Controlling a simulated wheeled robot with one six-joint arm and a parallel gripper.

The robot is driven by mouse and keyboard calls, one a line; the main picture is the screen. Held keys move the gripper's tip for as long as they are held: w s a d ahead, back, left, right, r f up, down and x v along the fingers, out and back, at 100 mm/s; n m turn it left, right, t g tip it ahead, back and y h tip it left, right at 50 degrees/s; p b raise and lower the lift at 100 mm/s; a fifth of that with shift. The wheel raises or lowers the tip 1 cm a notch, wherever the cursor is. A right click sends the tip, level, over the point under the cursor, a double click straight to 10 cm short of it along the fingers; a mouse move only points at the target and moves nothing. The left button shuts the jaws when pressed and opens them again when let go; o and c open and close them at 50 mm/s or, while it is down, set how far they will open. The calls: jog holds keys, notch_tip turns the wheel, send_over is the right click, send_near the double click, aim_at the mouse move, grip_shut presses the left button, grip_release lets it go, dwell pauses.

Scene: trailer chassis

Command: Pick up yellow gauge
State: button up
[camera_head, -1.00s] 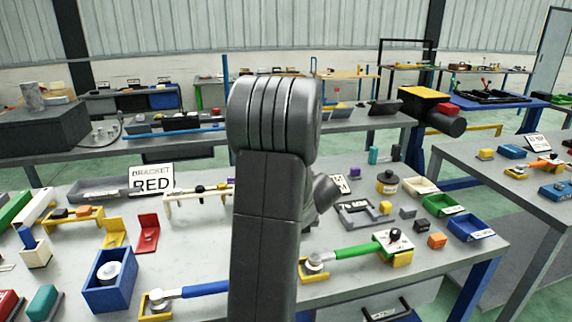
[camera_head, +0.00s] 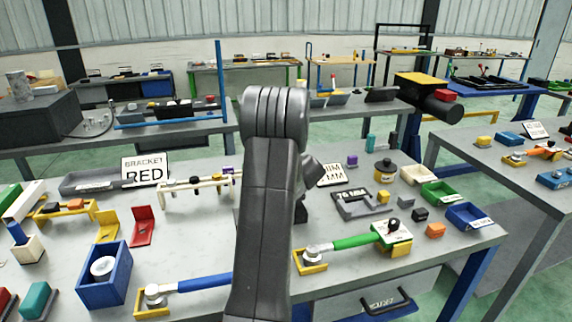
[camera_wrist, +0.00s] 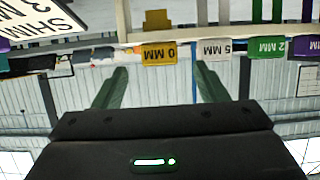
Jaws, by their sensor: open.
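The yellow gauge (camera_wrist: 159,53), a yellow plate whose visible marking reads "0 MM", appears upside down in the wrist view. It is in a row with white (camera_wrist: 212,50), green (camera_wrist: 266,46) and purple (camera_wrist: 304,46) plates. My gripper (camera_wrist: 160,68) is open, with a finger to either side of the yellow plate in the picture. Nothing shows between the fingers; the remaining distance is unclear. In the head view my arm hides the gripper, and I cannot make out the yellow gauge there.
A white sign (camera_wrist: 38,25) with black letters is close at the wrist view's upper left. In the head view, a cream rack (camera_head: 190,186) stands left of my arm. A blue bin (camera_head: 105,280) and a green-handled tool (camera_head: 352,242) lie on the crowded grey bench.

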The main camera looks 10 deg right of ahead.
jog(key=x, duration=0.4)
jog(key=shift+w+f, duration=0.1)
jog(key=shift+w, duration=0.05)
jog(key=c, duration=1.1)
jog(key=shift+o, duration=0.2)
